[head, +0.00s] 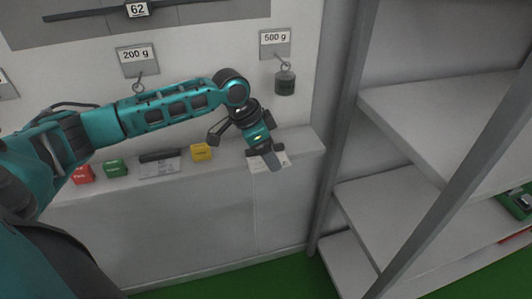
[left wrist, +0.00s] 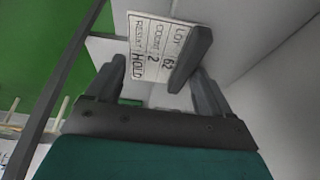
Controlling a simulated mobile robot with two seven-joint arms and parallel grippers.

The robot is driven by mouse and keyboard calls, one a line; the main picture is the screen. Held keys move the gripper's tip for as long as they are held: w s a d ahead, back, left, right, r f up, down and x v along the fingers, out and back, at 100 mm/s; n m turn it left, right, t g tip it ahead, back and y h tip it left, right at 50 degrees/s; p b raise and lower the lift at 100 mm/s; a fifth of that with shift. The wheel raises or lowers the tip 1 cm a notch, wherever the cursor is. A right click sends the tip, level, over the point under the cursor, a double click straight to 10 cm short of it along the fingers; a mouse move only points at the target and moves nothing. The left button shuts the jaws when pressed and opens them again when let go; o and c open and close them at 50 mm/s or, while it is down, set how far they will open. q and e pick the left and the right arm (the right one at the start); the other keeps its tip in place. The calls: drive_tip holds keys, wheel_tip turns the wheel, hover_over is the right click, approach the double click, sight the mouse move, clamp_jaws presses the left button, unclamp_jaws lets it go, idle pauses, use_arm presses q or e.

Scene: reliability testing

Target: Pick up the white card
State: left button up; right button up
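The white card (head: 283,160) lies on the ledge of the cabinet in the head view, partly hidden behind my left gripper (head: 268,157). In the left wrist view the card (left wrist: 152,45) shows printed lines, including "62", "2" and "HOLD". The fingers of my left gripper (left wrist: 158,68) are spread apart there, with nothing held between them. I cannot tell whether a finger touches the card. My right gripper is in neither view.
On the ledge stand red (head: 83,174), green (head: 115,168) and yellow (head: 201,152) blocks and a black object (head: 160,155) by a paper. A dark weight (head: 285,82) hangs under the "500 g" label (head: 275,38). Grey shelving (head: 400,220) stands close at right.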

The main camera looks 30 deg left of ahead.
use_arm(q)
drive_tip(key=shift+s+d+f, duration=0.1)
drive_tip(key=c, duration=0.6)
drive_tip(key=shift+c, duration=0.2)
